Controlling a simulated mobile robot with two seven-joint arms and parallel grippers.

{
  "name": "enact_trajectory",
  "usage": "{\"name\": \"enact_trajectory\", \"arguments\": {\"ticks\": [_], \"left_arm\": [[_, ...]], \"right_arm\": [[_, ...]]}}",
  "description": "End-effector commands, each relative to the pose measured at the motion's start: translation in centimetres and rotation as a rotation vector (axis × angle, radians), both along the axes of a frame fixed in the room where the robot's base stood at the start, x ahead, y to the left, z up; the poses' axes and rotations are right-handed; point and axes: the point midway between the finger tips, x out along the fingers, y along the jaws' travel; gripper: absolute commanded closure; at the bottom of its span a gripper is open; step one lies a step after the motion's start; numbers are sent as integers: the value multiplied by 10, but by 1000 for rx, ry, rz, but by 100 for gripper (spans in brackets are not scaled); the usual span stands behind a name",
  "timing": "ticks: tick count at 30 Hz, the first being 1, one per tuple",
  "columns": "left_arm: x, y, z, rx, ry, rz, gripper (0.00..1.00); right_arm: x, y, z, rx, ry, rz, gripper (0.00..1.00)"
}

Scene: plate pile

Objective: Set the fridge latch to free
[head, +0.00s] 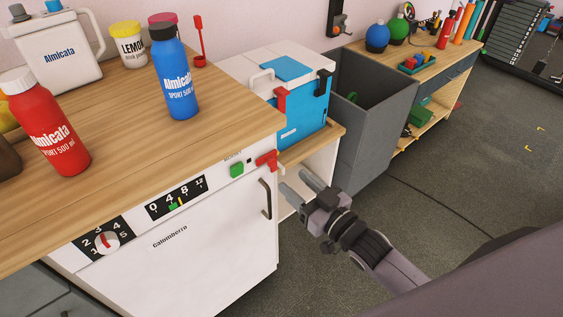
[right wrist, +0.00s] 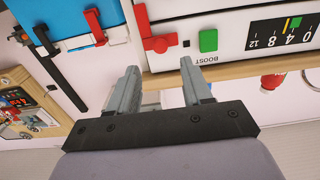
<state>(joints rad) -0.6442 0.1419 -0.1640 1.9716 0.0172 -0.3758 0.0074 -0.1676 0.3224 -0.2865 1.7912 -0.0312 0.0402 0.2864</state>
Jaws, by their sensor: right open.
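The white fridge (head: 190,245) has a control panel along its top edge. Its red latch (head: 266,160) is at the panel's right end, beside a green button (head: 236,170). In the right wrist view the red latch (right wrist: 158,43) shows beyond my fingertips, with the green button (right wrist: 208,40) to its right. I cannot tell which setting the latch points to. My right gripper (head: 297,185) is open and empty, in front of the fridge's right side, below and right of the latch and apart from it. My left gripper is not in view.
A dark door handle (head: 265,198) sits below the latch. A blue and white cooler (head: 302,115) with a red clasp stands right of the fridge. Red (head: 50,135) and blue (head: 175,75) bottles stand on the wooden counter (head: 115,125). A grey bin (head: 375,125) stands behind my right gripper.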

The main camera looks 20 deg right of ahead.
Motion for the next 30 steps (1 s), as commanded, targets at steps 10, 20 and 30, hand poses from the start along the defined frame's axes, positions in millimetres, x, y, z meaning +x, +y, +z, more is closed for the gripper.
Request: {"name": "enact_trajectory", "arguments": {"ticks": [10,20,30], "left_arm": [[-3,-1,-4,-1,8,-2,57],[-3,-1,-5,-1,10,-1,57],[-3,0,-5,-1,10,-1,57]], "right_arm": [[38,14,1,1,-2,0,51],[64,23,0,0,0,0,51],[65,24,0,0,1,0,64]]}}
